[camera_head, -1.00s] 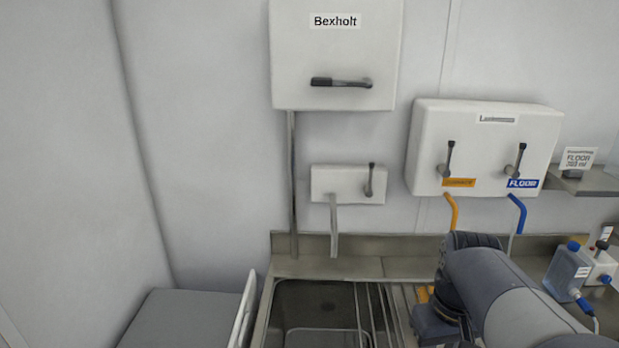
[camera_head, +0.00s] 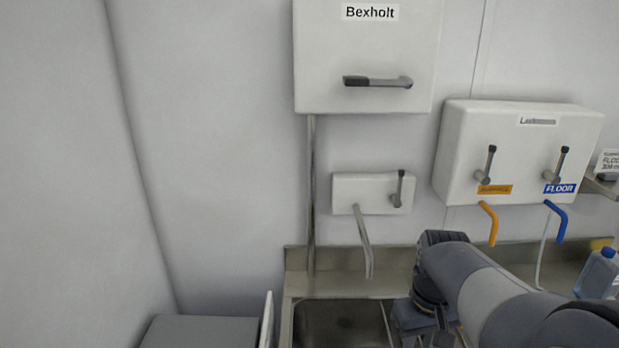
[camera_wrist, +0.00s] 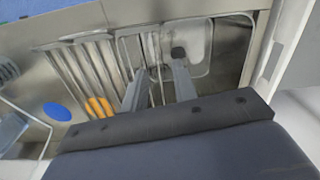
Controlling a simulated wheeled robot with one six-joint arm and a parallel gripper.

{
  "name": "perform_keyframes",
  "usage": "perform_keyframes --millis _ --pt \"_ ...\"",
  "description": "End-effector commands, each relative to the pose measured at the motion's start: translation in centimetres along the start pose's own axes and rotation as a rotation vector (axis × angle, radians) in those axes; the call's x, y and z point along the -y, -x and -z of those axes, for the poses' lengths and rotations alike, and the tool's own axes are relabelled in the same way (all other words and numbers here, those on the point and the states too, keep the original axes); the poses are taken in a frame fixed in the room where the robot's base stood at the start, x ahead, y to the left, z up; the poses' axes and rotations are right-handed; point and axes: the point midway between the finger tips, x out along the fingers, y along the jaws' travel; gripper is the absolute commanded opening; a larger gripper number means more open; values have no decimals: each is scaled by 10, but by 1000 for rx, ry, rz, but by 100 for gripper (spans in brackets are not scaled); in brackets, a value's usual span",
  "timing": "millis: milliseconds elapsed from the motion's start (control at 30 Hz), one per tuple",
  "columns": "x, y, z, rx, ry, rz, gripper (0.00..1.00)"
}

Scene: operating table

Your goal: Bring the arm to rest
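My arm reaches in from the lower right of the head view, and its wrist end (camera_head: 432,275) is over the right side of the steel sink. In the wrist view my gripper (camera_wrist: 160,78) points down over the sink and drainer. Its two fingers stand apart with a gap between them, and nothing is held there. The fingertips are hidden in the head view.
The sink basin (camera_head: 340,325) lies below, with a drainer rack (camera_wrist: 85,75) beside it. Wall dispensers (camera_head: 518,150), a tap (camera_head: 363,235) and a Bexholt box (camera_head: 368,60) are behind. A blue-capped bottle (camera_head: 598,273) stands right.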

Motion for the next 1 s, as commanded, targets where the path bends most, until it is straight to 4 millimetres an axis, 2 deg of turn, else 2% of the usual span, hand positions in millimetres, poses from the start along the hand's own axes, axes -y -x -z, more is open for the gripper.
perform_keyframes --millis 33,200,433,600,1000 --pt "3 -12 7 2 11 1 27" --pt "13 -36 27 3 35 1 27" --pt "24 -59 45 1 60 0 27" --pt "28 -66 51 -2 66 0 27" --pt "28 -66 52 -2 68 -1 27"
